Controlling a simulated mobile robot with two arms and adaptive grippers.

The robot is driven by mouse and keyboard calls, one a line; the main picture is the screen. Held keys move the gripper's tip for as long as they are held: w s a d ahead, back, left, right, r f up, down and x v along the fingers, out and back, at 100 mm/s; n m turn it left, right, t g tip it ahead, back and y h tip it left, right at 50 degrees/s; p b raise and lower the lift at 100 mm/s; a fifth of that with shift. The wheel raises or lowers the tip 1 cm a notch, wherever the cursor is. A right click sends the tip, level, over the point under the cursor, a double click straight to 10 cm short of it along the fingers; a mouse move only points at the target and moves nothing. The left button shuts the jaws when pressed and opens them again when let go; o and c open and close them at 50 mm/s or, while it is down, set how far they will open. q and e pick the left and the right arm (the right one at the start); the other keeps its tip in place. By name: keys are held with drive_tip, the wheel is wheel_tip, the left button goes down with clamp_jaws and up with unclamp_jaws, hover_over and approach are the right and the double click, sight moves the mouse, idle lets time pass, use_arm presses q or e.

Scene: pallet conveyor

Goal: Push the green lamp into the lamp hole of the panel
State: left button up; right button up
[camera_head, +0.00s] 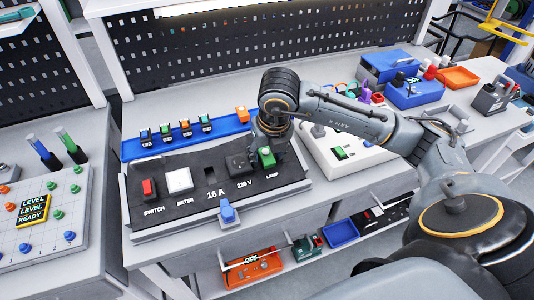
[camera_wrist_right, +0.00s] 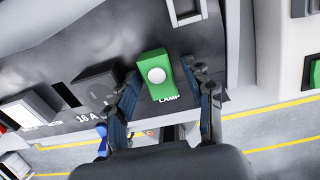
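The green lamp (camera_head: 267,157), a green block with a white dome, is at the LAMP label at the right end of the dark panel (camera_head: 160,214). It also shows in the right wrist view (camera_wrist_right: 165,92). I cannot tell how deep it sits in its hole. My right gripper (camera_head: 268,143) is right above the lamp, partly hidden by its own wrist in the head view. In the wrist view its fingers (camera_wrist_right: 164,95) stand apart, one on each side of the lamp, with a gap at the right finger. My left gripper is not in view.
The panel also holds a red switch (camera_head: 149,189), a white meter (camera_head: 179,181) and a dark 230 V block (camera_head: 238,166). The 16 A opening (camera_head: 210,175) is empty. A blue plug (camera_head: 227,212) is at the front edge. A blue rack (camera_head: 130,150) stands behind.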

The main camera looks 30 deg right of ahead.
drive_tip(key=v, duration=1.2)
idle(0.6)
